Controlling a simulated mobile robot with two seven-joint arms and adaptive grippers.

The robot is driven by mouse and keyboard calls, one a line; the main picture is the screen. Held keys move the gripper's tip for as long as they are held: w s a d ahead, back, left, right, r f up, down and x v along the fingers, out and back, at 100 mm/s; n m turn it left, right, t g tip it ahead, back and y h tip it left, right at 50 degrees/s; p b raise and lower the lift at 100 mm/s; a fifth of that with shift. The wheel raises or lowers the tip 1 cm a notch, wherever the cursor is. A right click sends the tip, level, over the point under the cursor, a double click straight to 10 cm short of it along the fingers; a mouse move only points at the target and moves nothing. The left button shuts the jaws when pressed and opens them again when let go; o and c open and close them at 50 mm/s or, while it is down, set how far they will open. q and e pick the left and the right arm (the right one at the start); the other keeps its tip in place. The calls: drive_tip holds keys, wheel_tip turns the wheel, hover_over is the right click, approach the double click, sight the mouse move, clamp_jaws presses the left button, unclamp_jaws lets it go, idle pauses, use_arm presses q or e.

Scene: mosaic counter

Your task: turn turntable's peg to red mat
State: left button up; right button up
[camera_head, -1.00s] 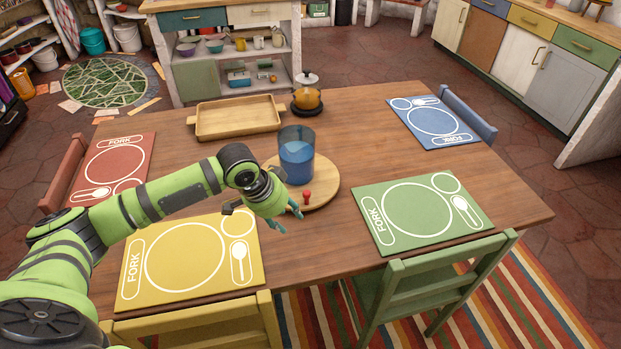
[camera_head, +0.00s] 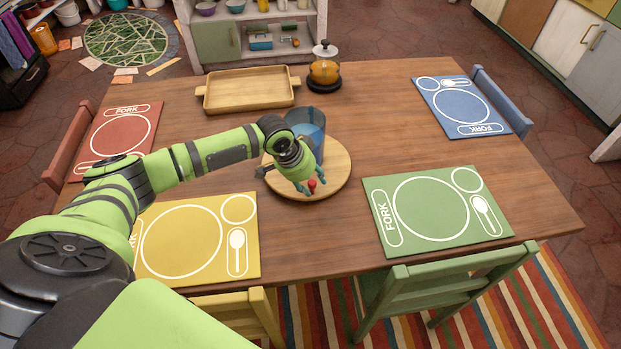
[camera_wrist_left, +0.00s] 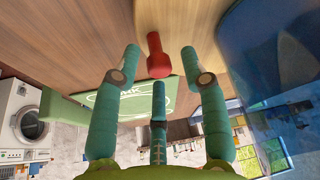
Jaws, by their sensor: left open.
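The round wooden turntable (camera_head: 338,179) stands mid-table, with a blue-tinted clear cup (camera_head: 312,122) on its far part. Its red peg (camera_head: 312,185) stands near the front rim, on the side facing the green mat. My left gripper (camera_head: 307,188) is open right at the peg. In the left wrist view the red peg (camera_wrist_left: 156,58) lies between the spread teal fingers (camera_wrist_left: 160,75), and I see no clear contact. The red mat (camera_head: 122,130) lies at the table's left side, partly behind my left arm. My right gripper is out of view.
A yellow mat (camera_head: 180,242) lies front left, a green mat (camera_head: 430,208) front right, a blue mat (camera_head: 460,106) back right. A wooden tray (camera_head: 248,90) and a kettle-like pot (camera_head: 324,68) stand at the back. Bare table lies right of the turntable.

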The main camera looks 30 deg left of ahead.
use_arm(q)
clamp_jaws()
drive_tip(key=shift+w+r, duration=0.1)
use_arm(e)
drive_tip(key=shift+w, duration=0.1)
